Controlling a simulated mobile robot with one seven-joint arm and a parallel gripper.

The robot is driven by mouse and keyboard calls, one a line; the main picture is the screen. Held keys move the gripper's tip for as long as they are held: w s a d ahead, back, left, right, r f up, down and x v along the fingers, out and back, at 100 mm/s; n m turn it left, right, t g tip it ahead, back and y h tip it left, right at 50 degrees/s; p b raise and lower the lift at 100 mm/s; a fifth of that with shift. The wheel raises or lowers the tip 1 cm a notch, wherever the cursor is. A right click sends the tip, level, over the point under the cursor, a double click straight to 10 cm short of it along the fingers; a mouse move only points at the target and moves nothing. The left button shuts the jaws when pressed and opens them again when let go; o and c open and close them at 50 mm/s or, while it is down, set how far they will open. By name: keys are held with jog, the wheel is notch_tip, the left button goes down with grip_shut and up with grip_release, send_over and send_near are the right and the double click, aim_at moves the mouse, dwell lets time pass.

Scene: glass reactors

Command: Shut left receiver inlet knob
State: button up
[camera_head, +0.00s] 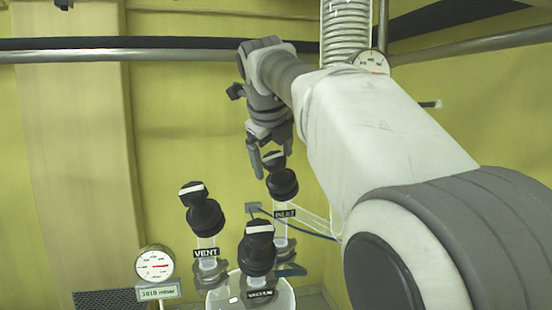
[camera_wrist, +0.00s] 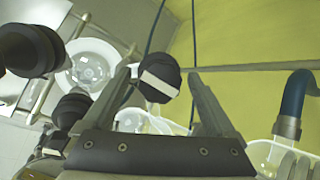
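The inlet knob (camera_head: 282,182) is black with a white bar across its cap and stands above the "INLET" label (camera_head: 285,213). My gripper (camera_head: 272,160) is open and points down at its cap from above. In the wrist view, the knob's cap (camera_wrist: 160,78) shows between the open fingertips of my gripper (camera_wrist: 161,75), nearer the left finger. I cannot tell whether a finger touches the cap.
The vent knob (camera_head: 203,212) stands to the left and the vacuum knob (camera_head: 257,250) in front, both close by. A round gauge (camera_head: 154,263) is at lower left. A blue hose (camera_wrist: 293,98) curves at the right of the wrist view. A metal rail (camera_head: 180,55) runs along the yellow wall.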

jog(key=v, duration=0.7)
jog(key=shift+s+r, duration=0.2)
dwell(0.4)
